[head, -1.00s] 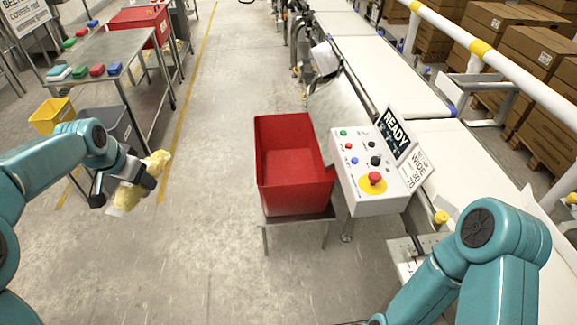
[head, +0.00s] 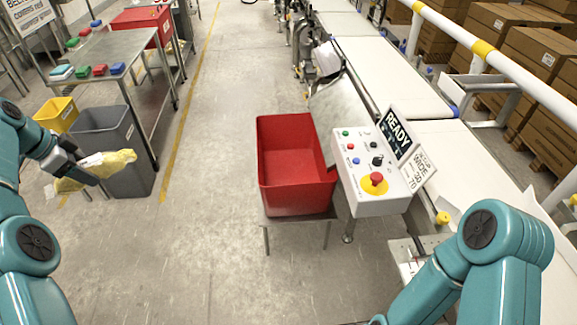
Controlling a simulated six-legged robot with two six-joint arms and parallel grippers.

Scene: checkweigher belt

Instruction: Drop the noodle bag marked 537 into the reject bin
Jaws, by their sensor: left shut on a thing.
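My left gripper (head: 86,172) is shut on a yellow noodle bag (head: 117,162). The bag sticks out on both sides of the fingers, in the air at the left of the head view, in front of the grey bin. No number can be read on it. A red open bin (head: 296,200), which fits the reject bin, stands on a low stand in the middle, well to the right of the bag. Its visible inside looks empty. My right arm shows at the lower right, but its gripper is not in view.
A control box (head: 363,200) with buttons and a READY sign stands right of the red bin, beside the white belt (head: 385,75). A grey bin (head: 133,180) and a yellow bin (head: 58,112) stand left, near a steel table (head: 100,50). The floor between is clear.

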